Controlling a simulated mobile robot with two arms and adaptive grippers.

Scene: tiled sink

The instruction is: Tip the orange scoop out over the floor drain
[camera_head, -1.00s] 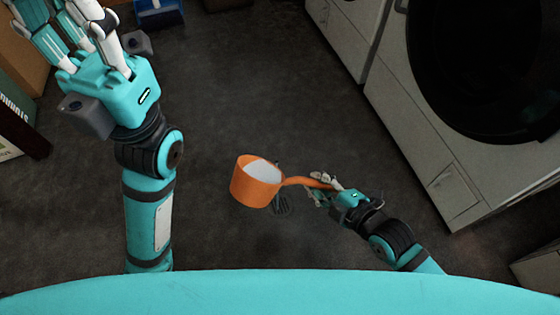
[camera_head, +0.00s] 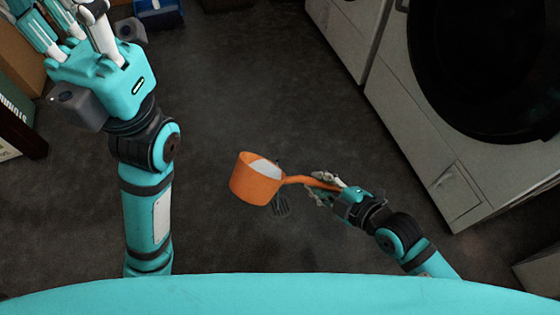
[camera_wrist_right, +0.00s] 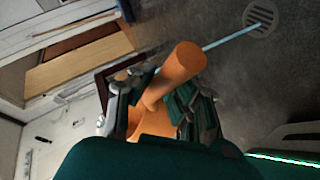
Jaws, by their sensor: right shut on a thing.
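The orange scoop (camera_head: 255,183) hangs tilted above the floor, with pale white content or inner wall showing at its mouth. My right gripper (camera_head: 325,187) is shut on its handle (camera_head: 305,181). The floor drain (camera_head: 281,205), a round dark grate, lies just right of and below the cup in the head view. In the right wrist view the handle (camera_wrist_right: 180,65) points outward between the fingers, and the drain (camera_wrist_right: 261,18) is at top right. My left gripper (camera_head: 70,22) is open and empty at the top left, its fingertips partly cut off.
White machines (camera_head: 440,150) line the right side, one with a large dark round door. A blue container (camera_head: 160,12) and a grey object (camera_head: 130,30) stand at the top left. Dark floor between is clear.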

